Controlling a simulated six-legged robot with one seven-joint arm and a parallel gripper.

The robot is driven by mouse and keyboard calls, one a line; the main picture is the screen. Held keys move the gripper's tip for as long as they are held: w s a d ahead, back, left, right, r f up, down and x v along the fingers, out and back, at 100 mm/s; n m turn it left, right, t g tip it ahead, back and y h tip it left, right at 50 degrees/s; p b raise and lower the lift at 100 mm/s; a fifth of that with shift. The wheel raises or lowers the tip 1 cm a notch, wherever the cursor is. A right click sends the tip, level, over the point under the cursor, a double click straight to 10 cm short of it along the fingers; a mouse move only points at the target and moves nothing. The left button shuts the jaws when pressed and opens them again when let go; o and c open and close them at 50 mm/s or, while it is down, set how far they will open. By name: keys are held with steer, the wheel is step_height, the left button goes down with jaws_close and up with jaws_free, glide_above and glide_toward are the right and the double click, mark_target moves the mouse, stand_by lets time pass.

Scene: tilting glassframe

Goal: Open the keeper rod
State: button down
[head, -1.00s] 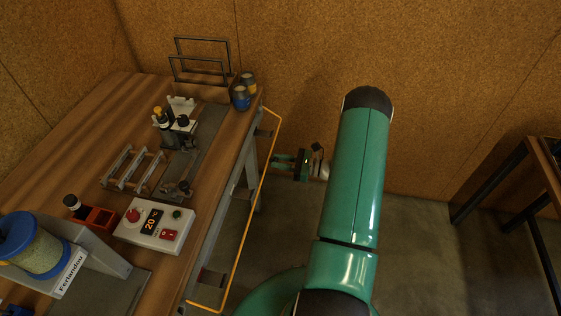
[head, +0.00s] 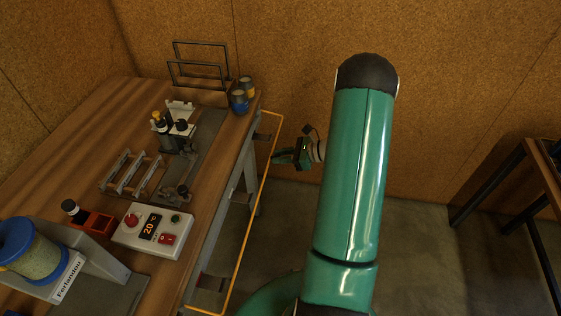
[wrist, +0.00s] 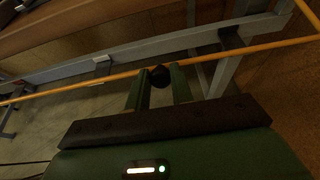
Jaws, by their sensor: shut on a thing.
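The keeper rod is a thin orange rod (head: 246,232) that runs along the table's right side, standing out from the edge and bent at its ends. It crosses the wrist view (wrist: 95,83) from left to right. A black ball knob (wrist: 160,76) sits at the rod, between my two green fingers. My gripper (head: 274,158) is beside the far part of the rod, and its fingers (wrist: 159,88) are shut on the knob. The exact contact is small and dark.
The wooden table (head: 92,112) carries a control box (head: 152,231) reading 20, a blue-ended spool (head: 35,250), metal racks (head: 132,174) and blue cups (head: 239,101). Grey table legs stand behind the rod. The floor right of the rod is open. Another table (head: 540,165) stands far right.

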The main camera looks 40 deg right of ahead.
steer(key=r+g+h, duration=0.1)
steer(key=r, duration=0.1)
steer(key=w+r+g+h, duration=0.1)
steer(key=r+g+h, duration=0.1)
steer(key=a+r+g+h, duration=0.1)
steer(key=r, duration=0.2)
steer(key=shift+w+a+g, duration=0.1)
steer(key=shift+w+g, duration=0.15)
steer(key=shift+g, duration=0.05)
steer(key=shift+w+a+r, duration=0.3)
steer(key=shift+w+r, duration=0.05)
steer(key=shift+r, duration=0.2)
steer(key=shift+w+a, duration=0.1)
steer(key=c, duration=1.2)
jaws_free()
steer(key=shift+c, duration=0.2)
steer(key=shift+s+d+r, duration=0.15)
steer(key=shift+s+d, duration=0.05)
steer(key=v, duration=1.3)
steer(key=shift+r, duration=0.2)
steer(key=shift+s+a, duration=0.1)
